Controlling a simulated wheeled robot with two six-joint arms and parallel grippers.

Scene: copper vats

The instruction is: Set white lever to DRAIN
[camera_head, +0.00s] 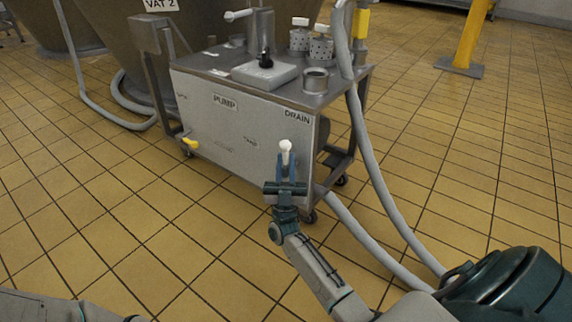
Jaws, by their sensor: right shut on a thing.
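The white lever (285,147) shows as a pale knob in front of the pump cart's front panel, below and left of the DRAIN label (297,116). My right gripper (286,160) is shut on the lever, with its fingers on either side just below the knob. The lever's pivot is hidden behind the gripper. A PUMP label (224,102) and smaller, unreadable labels are on the same panel. My left gripper is out of view; only part of my left arm shows at the bottom left.
The metal pump cart (190,95) stands on wheels on yellow floor tiles. Its top carries a grey box with a black knob (265,60) and several metal fittings. Grey hoses (372,165) run down its right side. Open floor lies right.

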